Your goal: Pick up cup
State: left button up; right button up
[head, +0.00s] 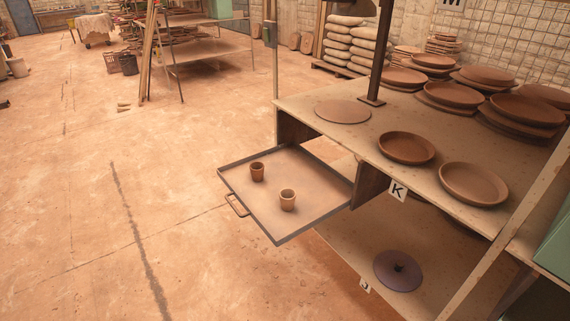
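Two small cups stand upright on a pulled-out tray (251,212) at the left side of the shelf. The darker brown cup (257,172) is farther back and to the left. The lighter tan cup (288,200) is nearer and to the right. The cups are apart from each other. The tray has a raised dark rim and a handle (236,205) on its left front edge. Neither of my grippers shows in the head view.
The shelf top (330,130) holds a flat round disc (342,111), brown dishes (406,148) and stacked plates (520,112). A post (377,60) rises from it. A dark purple disc (398,270) lies on the lower shelf. The floor (110,220) left of the tray is clear.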

aim_at(256, 167)
jog(key=u, duration=0.3)
jog(key=i, duration=0.9)
jog(key=u, duration=0.55)
